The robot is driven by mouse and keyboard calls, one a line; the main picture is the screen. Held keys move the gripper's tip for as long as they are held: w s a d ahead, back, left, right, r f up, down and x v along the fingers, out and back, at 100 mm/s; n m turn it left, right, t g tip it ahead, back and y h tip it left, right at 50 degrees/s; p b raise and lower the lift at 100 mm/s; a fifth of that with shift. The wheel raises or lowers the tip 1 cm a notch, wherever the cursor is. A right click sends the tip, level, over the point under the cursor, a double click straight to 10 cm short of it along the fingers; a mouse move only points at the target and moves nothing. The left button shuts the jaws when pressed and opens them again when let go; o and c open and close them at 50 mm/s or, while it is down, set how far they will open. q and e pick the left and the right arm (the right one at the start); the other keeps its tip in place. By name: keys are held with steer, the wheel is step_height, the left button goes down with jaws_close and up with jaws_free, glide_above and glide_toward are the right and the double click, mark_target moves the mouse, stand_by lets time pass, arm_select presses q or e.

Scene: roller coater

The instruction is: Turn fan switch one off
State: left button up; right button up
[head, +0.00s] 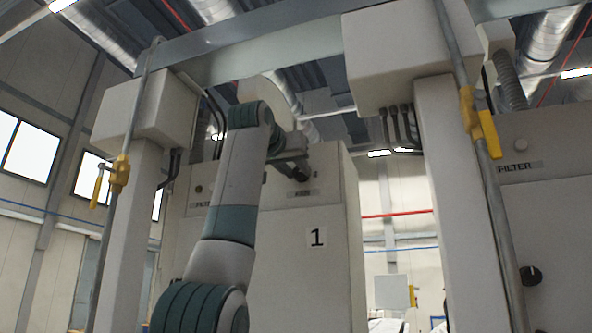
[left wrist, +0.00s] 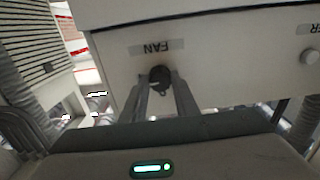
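The fan switch is a round black knob (left wrist: 160,77) under an upside-down FAN label (left wrist: 156,47) in the left wrist view. My left gripper (left wrist: 162,84) has its two fingers spread, with the tips at either side of the knob. I cannot see whether they touch it. In the head view my left gripper (head: 292,165) is up at the cabinet marked 1 (head: 300,262), in front of the knob (head: 301,174) and above its small label (head: 300,194). The hand partly hides the knob there. My right gripper is not in view.
A FILTER label (head: 520,167) and another black knob (head: 530,275) are on the cabinet at the right. Pale posts with pipes and yellow valve handles (head: 481,125) stand either side of the arm. A metal beam (head: 250,45) crosses overhead.

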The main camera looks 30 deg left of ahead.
arm_select(q)
steer(key=shift+n, duration=0.4)
steer(key=n, duration=0.3)
steer(key=shift+n, duration=0.3)
steer(key=n, duration=0.4)
steer(key=shift+n, duration=0.3)
steer(key=n, duration=0.4)
steer(key=shift+d+r, duration=0.1)
steer(key=n+p, duration=0.1)
steer(key=n, duration=0.3)
steer(key=shift+n, duration=0.4)
steer(key=o, duration=1.1)
steer(key=shift+c, duration=0.2)
